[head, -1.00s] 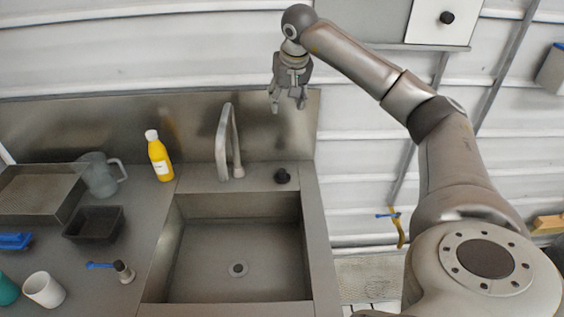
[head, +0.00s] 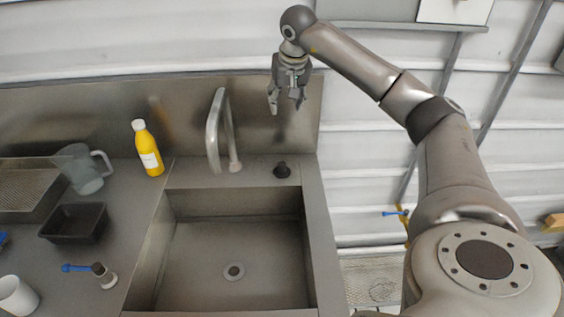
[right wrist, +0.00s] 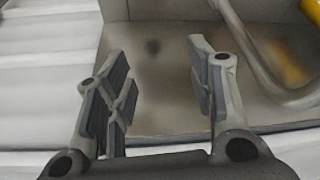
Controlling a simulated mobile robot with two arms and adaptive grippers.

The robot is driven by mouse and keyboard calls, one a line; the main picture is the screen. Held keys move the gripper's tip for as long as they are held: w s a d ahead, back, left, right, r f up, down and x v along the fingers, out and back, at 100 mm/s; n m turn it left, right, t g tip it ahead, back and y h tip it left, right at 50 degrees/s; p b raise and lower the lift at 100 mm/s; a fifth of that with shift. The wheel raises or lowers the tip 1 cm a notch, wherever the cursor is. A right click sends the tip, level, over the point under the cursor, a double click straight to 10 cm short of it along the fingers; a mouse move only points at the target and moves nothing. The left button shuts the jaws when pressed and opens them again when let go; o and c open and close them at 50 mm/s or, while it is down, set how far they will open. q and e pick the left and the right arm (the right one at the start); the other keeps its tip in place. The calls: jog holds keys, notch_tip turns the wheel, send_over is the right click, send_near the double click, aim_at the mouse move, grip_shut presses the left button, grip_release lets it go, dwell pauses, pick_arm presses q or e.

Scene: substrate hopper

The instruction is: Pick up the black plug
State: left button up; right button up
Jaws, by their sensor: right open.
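The black plug (head: 282,170) stands on the steel ledge behind the sink, right of the tap. My right gripper (head: 287,107) hangs fingers down, open and empty, above and behind the plug in the head view, clearly apart from it. In the right wrist view its two open fingers (right wrist: 160,92) have nothing between them. That view shows a blurred dark spot on the steel; I cannot tell whether it is the plug or a reflection. My left gripper is not in view.
The curved tap (head: 215,130) stands left of the plug and also shows in the right wrist view (right wrist: 268,70). A yellow bottle (head: 148,150), glass jug (head: 84,172) and black tray (head: 73,224) are further left. The sink (head: 230,285) is empty.

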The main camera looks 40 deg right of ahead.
jog(key=b, duration=1.3)
send_near(282, 164)
jog(key=x, duration=0.5)
jog(key=shift+w+d+r, duration=0.1)
jog(key=shift+w+d, duration=0.1)
jog(key=shift+w, duration=0.15)
jog(key=x, duration=0.4)
jog(key=shift+s+a+f, duration=0.1)
jog(key=shift+s+f, duration=0.15)
jog(key=shift+w+f, duration=0.2)
jog(key=shift+f, duration=0.2)
jog(key=shift+s, duration=0.1)
grip_shut()
